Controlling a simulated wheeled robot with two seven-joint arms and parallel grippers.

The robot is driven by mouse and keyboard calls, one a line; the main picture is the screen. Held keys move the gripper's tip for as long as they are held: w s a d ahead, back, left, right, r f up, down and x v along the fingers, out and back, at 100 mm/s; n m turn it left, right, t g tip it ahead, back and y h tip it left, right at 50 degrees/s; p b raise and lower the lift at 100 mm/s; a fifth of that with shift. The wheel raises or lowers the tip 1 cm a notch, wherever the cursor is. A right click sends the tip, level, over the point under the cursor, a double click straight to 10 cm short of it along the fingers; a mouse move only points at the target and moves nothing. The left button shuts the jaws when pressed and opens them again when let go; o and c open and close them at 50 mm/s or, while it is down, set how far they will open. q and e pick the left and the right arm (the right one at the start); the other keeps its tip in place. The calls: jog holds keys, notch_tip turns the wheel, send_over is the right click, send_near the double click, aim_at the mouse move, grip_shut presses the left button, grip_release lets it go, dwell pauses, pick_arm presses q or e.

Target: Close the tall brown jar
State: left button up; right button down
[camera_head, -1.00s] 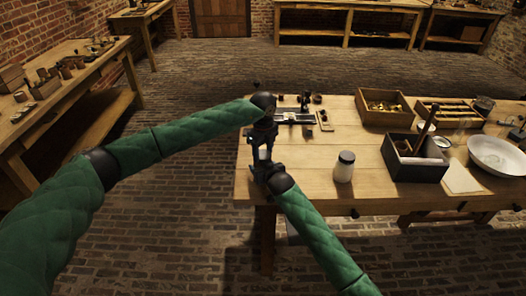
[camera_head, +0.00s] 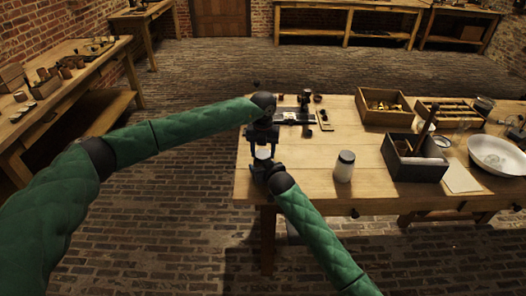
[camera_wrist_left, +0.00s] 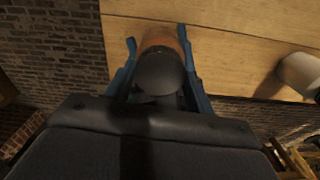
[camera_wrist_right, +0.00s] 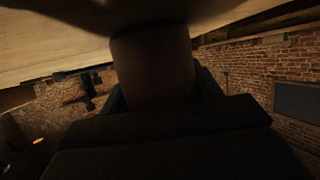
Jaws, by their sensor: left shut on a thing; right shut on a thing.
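The tall brown jar (camera_wrist_left: 160,38) shows in the left wrist view, with a dark round lid (camera_wrist_left: 158,72) at its near end. The blue fingers of my left gripper (camera_wrist_left: 157,50) flank them and are shut on the lid. I cannot tell whether the lid is fully seated. In the right wrist view, the dim brown jar body (camera_wrist_right: 153,68) stands between the fingers of my right gripper (camera_wrist_right: 155,90), which is shut on it. In the head view, my left gripper (camera_head: 262,137) is above my right gripper (camera_head: 264,167) near the table's left end; they largely hide the jar.
A dark box (camera_head: 415,170), a wooden box of small parts (camera_head: 382,110) and a white bowl (camera_head: 497,156) are farther right. Small tools (camera_head: 300,117) lie behind.

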pick_arm(q)
jog(key=o, duration=1.1)
jog(key=shift+c, duration=0.2)
jog(key=shift+r, duration=2.25)
jog(key=shift+f, duration=0.1)
jog(key=shift+c, duration=0.3)
